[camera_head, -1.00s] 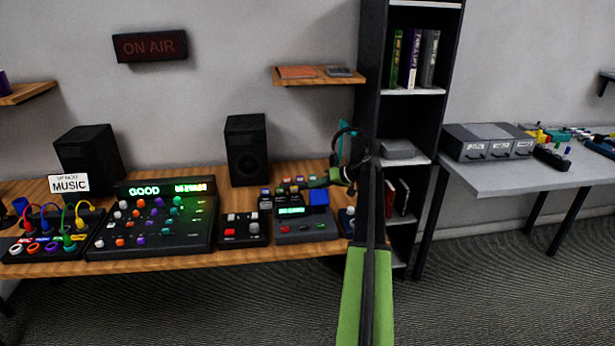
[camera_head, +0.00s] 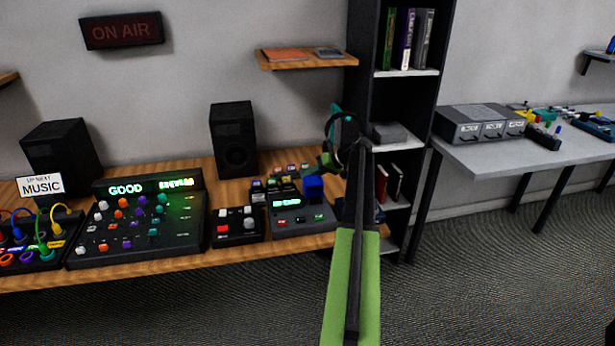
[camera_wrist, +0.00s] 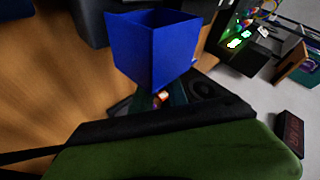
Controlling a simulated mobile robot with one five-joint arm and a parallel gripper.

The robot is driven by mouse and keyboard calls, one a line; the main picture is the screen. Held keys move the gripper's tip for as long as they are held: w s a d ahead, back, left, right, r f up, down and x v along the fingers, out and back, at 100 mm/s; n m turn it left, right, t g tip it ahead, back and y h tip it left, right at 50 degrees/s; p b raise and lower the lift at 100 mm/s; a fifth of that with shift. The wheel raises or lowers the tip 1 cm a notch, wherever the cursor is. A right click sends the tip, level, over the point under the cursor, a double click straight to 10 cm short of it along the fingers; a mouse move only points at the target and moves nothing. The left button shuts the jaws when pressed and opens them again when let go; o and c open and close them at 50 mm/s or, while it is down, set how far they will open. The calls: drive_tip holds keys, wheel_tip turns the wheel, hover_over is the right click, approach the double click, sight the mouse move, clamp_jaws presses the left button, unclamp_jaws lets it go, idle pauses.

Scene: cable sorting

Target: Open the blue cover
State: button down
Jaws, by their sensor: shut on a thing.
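The blue cover (camera_head: 314,188) is a hollow box shape at the right of a small dark console (camera_head: 300,216) on the wooden desk. In the wrist view the blue cover (camera_wrist: 150,52) shows large in the upper middle, tilted, with its open side partly visible. My gripper (camera_head: 322,164) is just above and beside the cover in the head view. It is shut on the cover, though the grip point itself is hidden. In the wrist view a green and black part of my gripper fills the bottom. What lies beneath the cover is not clear.
A button box (camera_head: 235,226) and a large mixer (camera_head: 135,225) stand to the left on the desk. A black speaker (camera_head: 233,140) stands behind. A dark shelf (camera_head: 365,75) rises close to my arm, with a grey table (camera_head: 500,158) further right.

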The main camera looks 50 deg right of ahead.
drive_tip(key=shift+w+d+f+b, duration=0.15)
drive_tip(key=shift+f+b, duration=0.15)
drive_tip(key=shift+f, duration=0.3)
drive_tip(key=c, duration=1.4)
unclamp_jaws()
drive_tip(key=shift+f, duration=0.1)
drive_tip(key=shift+o, duration=0.2)
drive_tip(key=p+v, duration=1)
drive_tip(key=v, duration=0.7)
drive_tip(key=shift+d+r+p, duration=0.2)
drive_tip(key=shift+r+p, duration=0.05)
drive_tip(key=shift+p, duration=0.1)
